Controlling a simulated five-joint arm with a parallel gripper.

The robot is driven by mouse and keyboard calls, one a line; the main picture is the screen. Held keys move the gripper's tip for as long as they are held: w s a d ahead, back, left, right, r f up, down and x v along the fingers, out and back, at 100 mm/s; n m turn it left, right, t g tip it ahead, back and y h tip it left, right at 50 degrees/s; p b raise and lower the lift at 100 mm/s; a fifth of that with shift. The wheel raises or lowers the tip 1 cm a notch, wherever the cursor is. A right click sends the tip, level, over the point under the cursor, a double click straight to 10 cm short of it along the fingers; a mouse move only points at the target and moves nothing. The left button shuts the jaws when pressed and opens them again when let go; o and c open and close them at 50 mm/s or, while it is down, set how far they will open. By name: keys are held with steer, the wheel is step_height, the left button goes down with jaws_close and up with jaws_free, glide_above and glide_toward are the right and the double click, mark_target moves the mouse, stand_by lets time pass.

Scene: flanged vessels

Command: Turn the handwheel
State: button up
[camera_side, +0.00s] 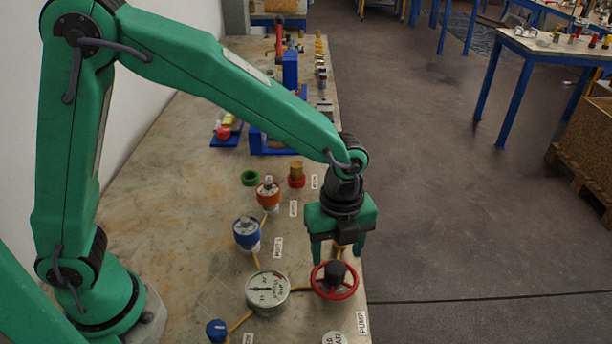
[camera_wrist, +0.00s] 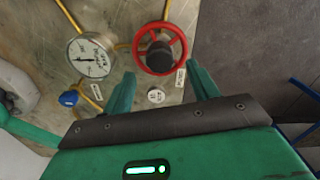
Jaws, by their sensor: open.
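The handwheel (camera_side: 335,281) is a red ring with spokes and a dark hub, near the right edge of the bench. It also shows in the wrist view (camera_wrist: 160,48), at the top middle. My gripper (camera_side: 338,255) is above and just behind the handwheel in the side view, pointing down. Its green fingers are apart, and nothing shows between them. In the wrist view my gripper (camera_wrist: 158,88) has its two fingers spread below the wheel in the picture. I see no contact with the wheel.
A white dial gauge (camera_side: 267,291) stands left of the wheel, joined by yellow pipe. A blue knob (camera_side: 217,330), a blue vessel (camera_side: 247,233) and an orange-red vessel (camera_side: 268,195) stand nearby. Small labels lie around. The bench edge is close on the right, with floor beyond.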

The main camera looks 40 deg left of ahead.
steer(key=shift+r, duration=1.1)
steer(key=shift+a+r, duration=0.25)
steer(key=s+a+r+n+t, duration=0.2)
steer(key=s+a+r+n, duration=0.4)
steer(key=a+n, duration=0.4)
steer(key=s+a+r+n+t, duration=0.3)
steer(key=s+a+r+n, duration=0.3)
steer(key=a+n, duration=0.5)
steer(key=s+n, duration=0.1)
steer(key=n, duration=0.2)
steer(key=shift+s+t, duration=0.15)
steer(key=shift+t, duration=0.15)
stand_by(1.5)
